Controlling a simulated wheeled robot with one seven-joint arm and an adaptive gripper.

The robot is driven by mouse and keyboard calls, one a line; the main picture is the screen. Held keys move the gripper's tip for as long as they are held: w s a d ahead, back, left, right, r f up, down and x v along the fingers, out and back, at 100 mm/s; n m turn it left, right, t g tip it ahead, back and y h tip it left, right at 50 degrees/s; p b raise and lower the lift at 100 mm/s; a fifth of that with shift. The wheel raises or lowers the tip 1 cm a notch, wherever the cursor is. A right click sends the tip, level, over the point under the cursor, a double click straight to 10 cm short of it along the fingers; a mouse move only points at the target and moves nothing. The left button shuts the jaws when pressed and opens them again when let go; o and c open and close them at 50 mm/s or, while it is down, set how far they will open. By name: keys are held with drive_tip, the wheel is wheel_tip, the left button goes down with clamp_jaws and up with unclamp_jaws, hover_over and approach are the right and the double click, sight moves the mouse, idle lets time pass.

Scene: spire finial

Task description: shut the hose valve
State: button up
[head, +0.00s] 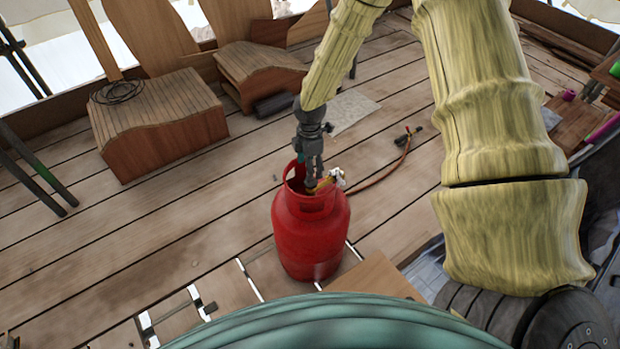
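A red gas cylinder (311,238) stands upright on the plank floor in the middle of the head view. An open collar rings its top. My gripper (313,178) points down at the collar, its fingers at or just inside the opening. A small yellow and silver fitting (334,180), which looks like the hose valve, sits at the right of the collar, close beside my fingers. I cannot tell whether they touch. A reddish-brown hose (388,174) runs from there to a dark torch-like end (408,137) on the planks. The fingertips are too small and partly hidden to read.
Wooden blocks with slatted tops (152,108) stand at the back left, one carrying a coil of dark cable (117,92). Dark poles (38,165) stand at the left edge. A brown board (376,277) lies in front of the cylinder. Planks left of the cylinder are mostly clear.

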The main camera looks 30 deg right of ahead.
sight(311, 183)
drive_tip(key=shift+f, duration=3.3)
drive_tip(key=shift+c, duration=0.3)
drive_tip(key=c, duration=1)
